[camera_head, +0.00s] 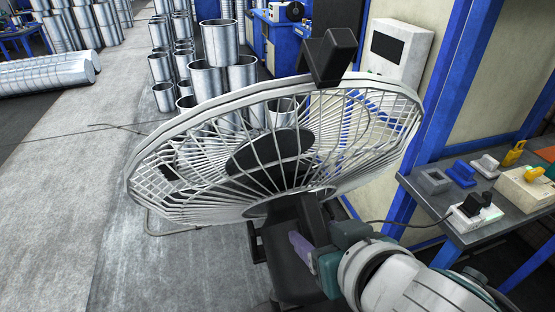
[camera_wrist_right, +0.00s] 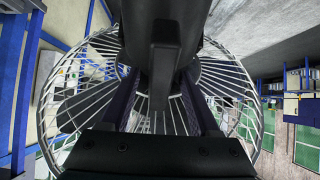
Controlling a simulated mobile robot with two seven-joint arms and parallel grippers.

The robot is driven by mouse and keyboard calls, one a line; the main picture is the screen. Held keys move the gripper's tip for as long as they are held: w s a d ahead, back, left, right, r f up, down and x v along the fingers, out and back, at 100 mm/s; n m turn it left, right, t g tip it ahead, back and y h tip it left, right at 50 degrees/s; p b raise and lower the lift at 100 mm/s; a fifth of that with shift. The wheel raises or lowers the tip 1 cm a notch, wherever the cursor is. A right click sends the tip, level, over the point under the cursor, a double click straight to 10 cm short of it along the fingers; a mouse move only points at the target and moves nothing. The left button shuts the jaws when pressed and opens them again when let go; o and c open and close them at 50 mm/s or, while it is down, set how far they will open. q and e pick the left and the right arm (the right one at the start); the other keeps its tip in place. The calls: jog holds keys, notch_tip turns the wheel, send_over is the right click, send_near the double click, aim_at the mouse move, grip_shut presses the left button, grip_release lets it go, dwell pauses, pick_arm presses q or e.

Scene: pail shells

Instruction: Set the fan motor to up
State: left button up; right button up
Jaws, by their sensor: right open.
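The fan has a wide round white wire cage (camera_head: 175,160) with a dark hub inside, and it stands tilted in the middle of the head view. The black fan motor (camera_head: 285,262) is at the cage's near side. In the right wrist view the motor (camera_wrist_right: 165,50) shows as a dark body in front of the cage. My right gripper (camera_head: 308,232) is open at the motor, with one purple finger visible in the head view. In the wrist view its two fingers (camera_wrist_right: 165,108) lie on either side of the black part; I cannot tell whether they touch it. My left gripper is not in view.
A black block (camera_head: 328,56) rises at the cage's far rim. A grey bench (camera_head: 500,220) with switches and small blocks stands at the right, beside a blue frame (camera_head: 440,110). Metal pails (camera_head: 205,78) stand behind the fan.

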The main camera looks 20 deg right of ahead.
jog(key=v, duration=1)
dwell(0.4)
jog(key=s+d+n+g, duration=0.1)
jog(key=s+d+g, duration=0.1)
jog(key=s+g, duration=0.3)
jog(key=s+d+n+g, duration=0.1)
jog(key=s+d+g, duration=0.15)
jog(key=s, duration=0.35)
notch_tip(320, 180, up, 16)
jog(key=p, duration=1.6)
